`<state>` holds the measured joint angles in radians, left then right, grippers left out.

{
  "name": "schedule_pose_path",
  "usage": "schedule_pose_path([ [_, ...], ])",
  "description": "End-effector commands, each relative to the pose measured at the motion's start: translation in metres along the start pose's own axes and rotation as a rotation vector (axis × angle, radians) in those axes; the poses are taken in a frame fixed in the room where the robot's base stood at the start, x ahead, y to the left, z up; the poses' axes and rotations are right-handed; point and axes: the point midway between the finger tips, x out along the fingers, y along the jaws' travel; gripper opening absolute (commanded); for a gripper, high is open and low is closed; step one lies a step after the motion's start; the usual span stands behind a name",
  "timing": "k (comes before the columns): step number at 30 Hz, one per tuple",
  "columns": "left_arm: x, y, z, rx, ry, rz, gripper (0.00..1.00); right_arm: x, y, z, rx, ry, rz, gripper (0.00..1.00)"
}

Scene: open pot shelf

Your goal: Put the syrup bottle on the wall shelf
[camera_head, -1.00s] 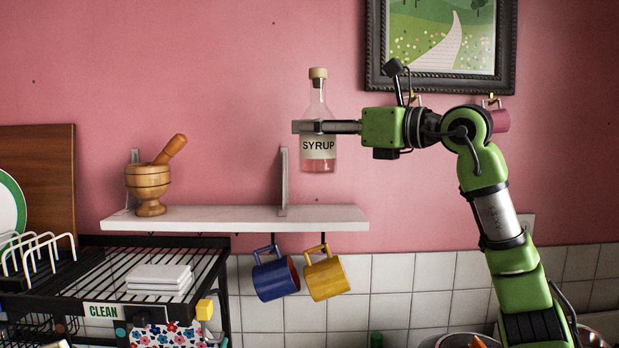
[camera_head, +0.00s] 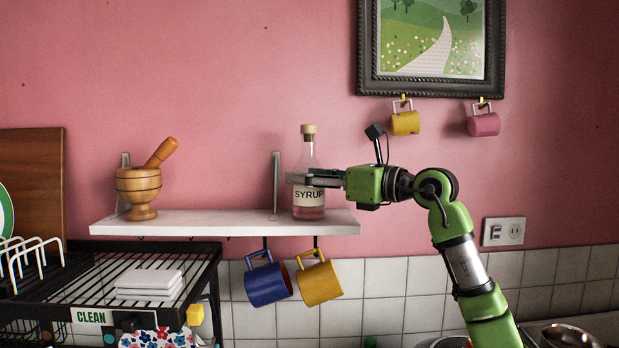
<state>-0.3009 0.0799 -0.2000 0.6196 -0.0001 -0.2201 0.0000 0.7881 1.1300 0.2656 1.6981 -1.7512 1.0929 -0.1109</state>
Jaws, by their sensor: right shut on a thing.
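The syrup bottle (camera_head: 308,197) is clear glass with a cork, a pale label reading SYRUP and pink liquid low inside. It is upright at the right end of the white wall shelf (camera_head: 190,226), right of a grey bracket. Its base appears to be at the shelf's top surface; I cannot tell whether it bears its full weight there. My right gripper (camera_head: 306,180) comes in from the right and is shut on the bottle just above the label. My left gripper is not in view.
A wooden mortar with pestle (camera_head: 138,190) stands on the shelf's left part. A blue mug (camera_head: 266,283) and a yellow mug (camera_head: 319,282) hang below the shelf. A black dish rack (camera_head: 90,275) is at lower left. The shelf between mortar and bracket is clear.

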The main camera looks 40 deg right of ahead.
Motion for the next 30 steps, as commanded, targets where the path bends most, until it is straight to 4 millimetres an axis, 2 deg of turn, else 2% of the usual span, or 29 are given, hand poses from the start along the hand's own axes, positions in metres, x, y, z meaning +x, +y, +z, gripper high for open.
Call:
schedule_pose_path([
  [11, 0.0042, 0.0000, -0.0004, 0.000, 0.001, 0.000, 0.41, -0.0011, 0.0001, -0.0020, -0.001, -0.006, -0.001, 0.10],
  [12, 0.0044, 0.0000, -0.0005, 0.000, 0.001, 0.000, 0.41, -0.0002, 0.0002, -0.0044, 0.000, 0.000, 0.000, 0.51],
  [14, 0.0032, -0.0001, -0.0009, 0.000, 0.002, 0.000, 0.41, -0.0001, 0.0003, -0.0032, 0.000, 0.000, 0.000, 0.65],
  [23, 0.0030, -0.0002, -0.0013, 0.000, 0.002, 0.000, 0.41, -0.0001, 0.0003, -0.0030, 0.000, 0.000, 0.000, 0.65],
  [27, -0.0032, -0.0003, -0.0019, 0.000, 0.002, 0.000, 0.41, -0.0002, 0.0003, 0.0033, 0.000, -0.001, 0.000, 0.65],
  [30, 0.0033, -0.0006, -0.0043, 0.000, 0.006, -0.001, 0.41, -0.0025, -0.0003, -0.0010, 0.000, 0.000, 0.004, 0.65],
])
